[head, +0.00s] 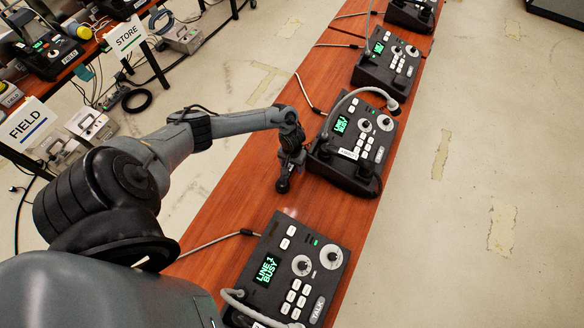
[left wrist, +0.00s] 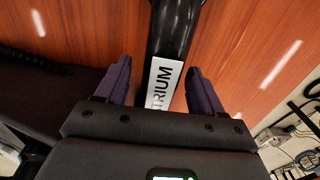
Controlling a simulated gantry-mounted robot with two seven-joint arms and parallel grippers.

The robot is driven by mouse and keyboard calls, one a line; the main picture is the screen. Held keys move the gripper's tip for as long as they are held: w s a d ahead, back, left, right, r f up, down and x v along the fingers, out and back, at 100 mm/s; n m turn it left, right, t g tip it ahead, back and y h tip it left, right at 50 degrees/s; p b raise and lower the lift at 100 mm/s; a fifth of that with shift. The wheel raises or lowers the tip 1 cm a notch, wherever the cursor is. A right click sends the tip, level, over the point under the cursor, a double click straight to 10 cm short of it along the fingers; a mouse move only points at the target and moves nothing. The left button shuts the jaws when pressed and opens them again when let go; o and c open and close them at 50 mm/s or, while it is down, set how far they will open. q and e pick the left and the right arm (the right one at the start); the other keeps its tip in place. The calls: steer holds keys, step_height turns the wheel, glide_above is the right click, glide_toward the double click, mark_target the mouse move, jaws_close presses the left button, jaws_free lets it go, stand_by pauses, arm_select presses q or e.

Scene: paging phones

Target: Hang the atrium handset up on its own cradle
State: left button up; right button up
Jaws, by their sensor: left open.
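In the left wrist view the black atrium handset (left wrist: 175,30) has a white label reading "TRIUM" where it shows. It lies over the red-brown table, between the two open fingers of my left gripper (left wrist: 157,92), with a gap at each side. Its upper end leaves the frame and its lower end is hidden by the gripper. In the head view my left gripper (head: 284,180) is low over the table, just left of a black phone console (head: 352,142) with a green screen and a small white label too small to read. I cannot tell which cradle is the atrium one. My right gripper is not in view.
Grey cords run between and over the consoles. Bare wood lies between the two nearer consoles.

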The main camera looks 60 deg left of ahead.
arm_select(q)
steer(key=shift+f, duration=0.15)
jaws_close()
stand_by(0.4)
